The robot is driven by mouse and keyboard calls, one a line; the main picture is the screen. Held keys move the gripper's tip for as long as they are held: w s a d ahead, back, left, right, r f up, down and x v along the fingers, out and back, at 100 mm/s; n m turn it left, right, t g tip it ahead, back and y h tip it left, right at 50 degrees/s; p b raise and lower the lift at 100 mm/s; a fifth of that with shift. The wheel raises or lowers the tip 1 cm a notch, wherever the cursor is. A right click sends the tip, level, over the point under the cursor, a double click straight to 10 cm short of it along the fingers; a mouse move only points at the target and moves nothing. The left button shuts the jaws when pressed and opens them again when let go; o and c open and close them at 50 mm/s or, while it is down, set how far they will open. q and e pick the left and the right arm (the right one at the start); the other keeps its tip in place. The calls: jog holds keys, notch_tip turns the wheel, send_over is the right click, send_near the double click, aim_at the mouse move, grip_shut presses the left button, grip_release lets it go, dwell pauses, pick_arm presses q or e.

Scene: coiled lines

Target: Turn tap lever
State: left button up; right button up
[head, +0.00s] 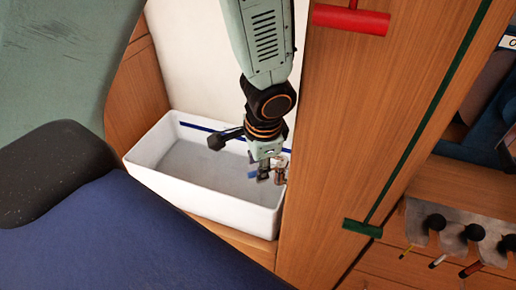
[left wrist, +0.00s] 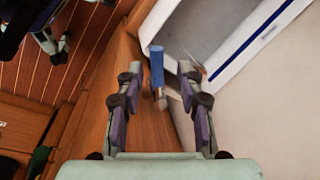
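The tap lever, a blue upright bar (left wrist: 157,66), shows in the left wrist view beside the basin's edge. It stands ahead of and between the two fingers of my left gripper (left wrist: 162,80), with a gap on both sides. The gripper is open and empty. In the head view my left gripper (head: 268,174) hangs down over the right end of the white basin (head: 160,148). There the gripper largely hides the tap, and I cannot tell whether they touch. My right gripper cannot be made out.
A wooden panel (head: 325,150) stands close to the right of my left gripper. It carries a red handle (head: 350,19) and a green handle (head: 362,228). A rack with black knobs (head: 435,222) is at the far right. The basin's inside looks empty.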

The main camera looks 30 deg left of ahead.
pick_arm(q)
notch_tip(320, 180, up, 9)
jog(key=shift+r, duration=0.15)
jog(key=shift+s, duration=0.2)
pick_arm(e)
jog(key=shift+s, duration=0.15)
dwell(0.3)
